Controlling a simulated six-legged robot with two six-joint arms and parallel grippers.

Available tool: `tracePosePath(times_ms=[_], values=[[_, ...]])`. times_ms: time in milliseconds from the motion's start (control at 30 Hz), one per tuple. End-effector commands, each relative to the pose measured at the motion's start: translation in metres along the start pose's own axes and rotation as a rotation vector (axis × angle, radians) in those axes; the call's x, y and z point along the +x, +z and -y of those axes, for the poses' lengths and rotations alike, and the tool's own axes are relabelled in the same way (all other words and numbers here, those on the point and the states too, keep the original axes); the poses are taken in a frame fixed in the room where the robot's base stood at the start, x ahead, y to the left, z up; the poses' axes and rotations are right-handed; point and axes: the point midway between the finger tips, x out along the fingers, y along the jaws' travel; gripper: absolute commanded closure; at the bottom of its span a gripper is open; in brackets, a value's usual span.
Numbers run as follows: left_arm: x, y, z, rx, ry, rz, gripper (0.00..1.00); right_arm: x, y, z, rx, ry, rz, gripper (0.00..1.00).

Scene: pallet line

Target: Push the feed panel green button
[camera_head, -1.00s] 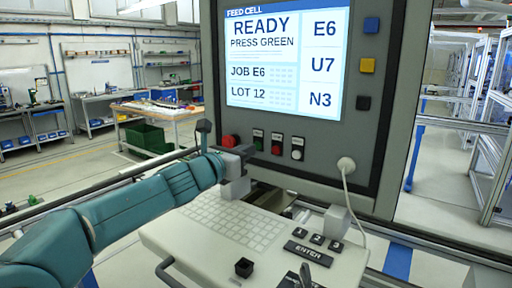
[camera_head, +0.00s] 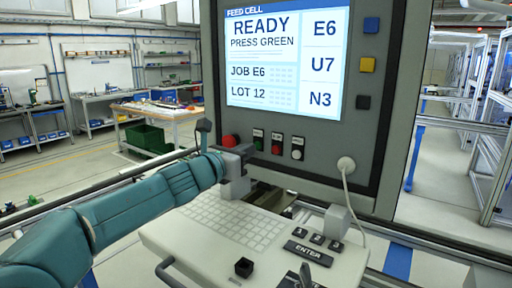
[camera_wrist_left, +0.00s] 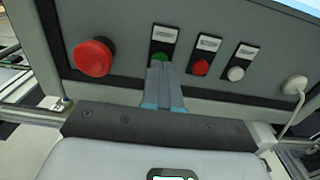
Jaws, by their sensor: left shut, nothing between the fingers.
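The feed panel (camera_head: 330,150) is a grey upright panel with a lit screen (camera_head: 270,55) reading "READY PRESS GREEN". The green button (camera_wrist_left: 161,57) shows in the wrist view under a small label, partly covered by my fingers. My left gripper (camera_head: 247,152) is shut and empty in front of the lower left of the panel. In the wrist view the closed fingertips (camera_wrist_left: 157,66) overlap the lower part of the green button. I cannot tell whether they touch it. I cannot make out my right gripper.
A large red mushroom button (camera_wrist_left: 93,58) is left of the green one. A smaller red button (camera_wrist_left: 201,67) and a white button (camera_wrist_left: 236,73) are to its right. A keyboard shelf (camera_head: 200,245) juts out below. A white cable (camera_head: 349,200) hangs at the right.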

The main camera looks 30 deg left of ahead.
Motion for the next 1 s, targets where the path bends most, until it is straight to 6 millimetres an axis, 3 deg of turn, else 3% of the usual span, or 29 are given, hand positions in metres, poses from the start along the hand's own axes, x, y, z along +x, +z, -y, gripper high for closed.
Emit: tracePosePath(times_ms=[1000], values=[[0.014,0.0,0.0,0.0,0.0,0.0,1.0,-0.003,0.0,0.001,0.0,0.0,0.0,1.0]])
